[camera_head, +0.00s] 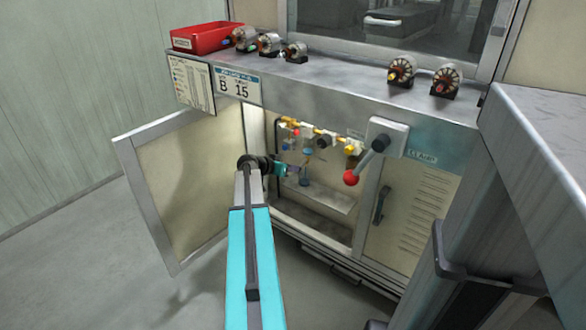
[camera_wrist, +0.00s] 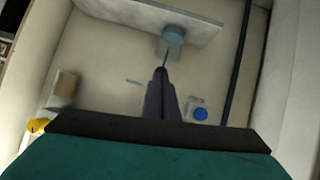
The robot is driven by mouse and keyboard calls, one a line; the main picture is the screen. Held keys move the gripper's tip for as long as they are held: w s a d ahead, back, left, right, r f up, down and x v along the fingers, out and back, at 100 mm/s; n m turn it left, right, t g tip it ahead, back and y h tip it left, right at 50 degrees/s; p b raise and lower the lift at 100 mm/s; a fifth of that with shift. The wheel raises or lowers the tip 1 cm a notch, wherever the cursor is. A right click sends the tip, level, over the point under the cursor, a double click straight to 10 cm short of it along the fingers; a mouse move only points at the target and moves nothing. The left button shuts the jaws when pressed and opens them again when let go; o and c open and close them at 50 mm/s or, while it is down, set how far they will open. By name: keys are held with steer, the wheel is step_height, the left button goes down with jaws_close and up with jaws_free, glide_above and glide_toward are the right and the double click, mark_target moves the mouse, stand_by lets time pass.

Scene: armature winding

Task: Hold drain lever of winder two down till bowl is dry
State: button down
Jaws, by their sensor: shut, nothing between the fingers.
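My gripper (camera_head: 296,172) reaches through the open cabinet door into the lower bay. Its dark fingers are shut and empty in the wrist view (camera_wrist: 160,72). A small blue round part (camera_wrist: 173,36) with a thin stem is just beyond the fingertips, near a pale ledge; I see no clear contact. Another blue disc (camera_wrist: 200,114) lies right of the fingers. In the head view, a blue-grey part (camera_head: 304,182) hangs close to the gripper, below the valve row (camera_head: 318,138). I cannot tell which small part is the drain lever, nor see the bowl's liquid level.
The cabinet door (camera_head: 185,185) stands open on the left. A red bin (camera_head: 200,38) and several armatures (camera_head: 445,80) sit on the top ledge. A dark tube (camera_wrist: 238,65) runs at right.

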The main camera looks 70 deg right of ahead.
steer(key=shift+r, duration=0.25)
stand_by(0.6)
steer(key=shift+r, duration=0.6)
steer(key=v, duration=1)
stand_by(0.7)
